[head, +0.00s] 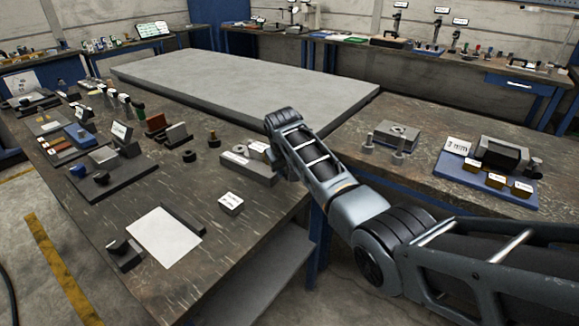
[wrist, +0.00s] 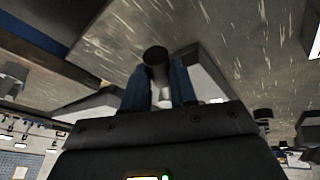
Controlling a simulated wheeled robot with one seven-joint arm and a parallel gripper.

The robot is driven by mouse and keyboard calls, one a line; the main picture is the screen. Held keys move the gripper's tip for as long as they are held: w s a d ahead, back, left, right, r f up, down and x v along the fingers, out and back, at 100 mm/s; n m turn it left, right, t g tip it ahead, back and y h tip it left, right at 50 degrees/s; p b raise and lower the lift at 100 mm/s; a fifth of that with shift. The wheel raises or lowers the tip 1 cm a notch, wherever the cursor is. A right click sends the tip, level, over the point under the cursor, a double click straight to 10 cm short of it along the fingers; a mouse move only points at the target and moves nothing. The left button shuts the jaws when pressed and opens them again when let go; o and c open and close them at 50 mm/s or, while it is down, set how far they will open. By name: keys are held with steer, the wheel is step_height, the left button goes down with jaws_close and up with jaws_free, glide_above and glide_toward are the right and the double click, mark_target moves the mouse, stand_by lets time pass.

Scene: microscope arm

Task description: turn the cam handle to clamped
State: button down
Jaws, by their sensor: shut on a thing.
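In the wrist view, the two blue fingers of my gripper (wrist: 158,74) stand on both sides of the cam handle (wrist: 156,55), which shows as a dark, round-ended bar. The gripper is shut on it. A light grey block (wrist: 205,75) lies beside and partly behind the right finger. In the head view, a grey clamp base (head: 248,166) with a white label sits near the right edge of the left bench, next to the end of my arm. My arm hides the gripper and the handle there. I cannot tell the handle's angle relative to its marks.
A small white-labelled block (head: 231,204) and a white sheet (head: 154,237) lie in front on the left bench. A large grey slab (head: 245,85) fills the back. The right bench holds a blue tray (head: 470,178) and metal posts (head: 398,157).

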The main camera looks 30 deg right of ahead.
steer(key=shift+w+a+m, duration=0.1)
steer(key=shift+a+m, duration=0.2)
steer(key=shift+m, duration=0.1)
steer(key=c, duration=0.9)
jaws_free()
steer(key=v, duration=0.7)
steer(key=shift+a+r, duration=0.2)
steer(key=shift+r, duration=0.1)
